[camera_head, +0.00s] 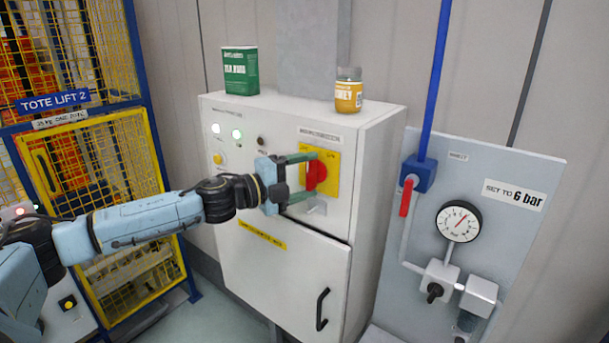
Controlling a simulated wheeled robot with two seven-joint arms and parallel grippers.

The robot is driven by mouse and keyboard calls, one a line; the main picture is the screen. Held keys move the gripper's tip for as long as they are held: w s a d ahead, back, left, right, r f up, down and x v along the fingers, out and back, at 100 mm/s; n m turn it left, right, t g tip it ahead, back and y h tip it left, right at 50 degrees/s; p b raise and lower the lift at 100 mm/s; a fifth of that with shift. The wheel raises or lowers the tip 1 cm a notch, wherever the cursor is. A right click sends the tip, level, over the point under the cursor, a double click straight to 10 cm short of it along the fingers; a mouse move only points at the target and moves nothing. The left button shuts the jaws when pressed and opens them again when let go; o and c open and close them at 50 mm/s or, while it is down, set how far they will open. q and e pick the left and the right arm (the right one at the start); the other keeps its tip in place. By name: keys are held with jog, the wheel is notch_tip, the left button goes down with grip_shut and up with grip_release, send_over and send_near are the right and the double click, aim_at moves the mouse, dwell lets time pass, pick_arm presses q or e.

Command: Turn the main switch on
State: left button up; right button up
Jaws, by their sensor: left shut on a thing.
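The main switch is a red rotary knob (316,175) on a yellow plate (332,177) at the upper right of a white control cabinet's front. My left gripper (309,176) reaches it from the left, with its green-tinted fingers above and below the knob. The gripper is shut on the red knob. The exact angle of the knob is hard to tell because the fingers partly cover it. Two lamps on the cabinet panel glow, one whitish (216,129) and one greenish (237,134). My right gripper is not in view.
The white cabinet (285,275) has a black door handle (322,309). At the right is a grey air panel (530,225) with a gauge (459,221) and red lever (407,197). A yellow cage (95,160) stands left.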

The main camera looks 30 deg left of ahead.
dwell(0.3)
pick_arm(q)
jog(key=o, duration=1)
jog(key=shift+s+a+f+b, duration=0.15)
jog(key=shift+s+b, duration=0.05)
jog(key=shift+b, duration=0.15)
jog(key=b+v, duration=0.4)
jog(key=b, duration=0.1)
jog(key=shift+w+f, duration=0.1)
jog(key=shift+f, duration=0.05)
jog(key=b, duration=2)
send_near(306, 178)
jog(key=shift+v, duration=1.9)
jog(key=shift+r, duration=0.3)
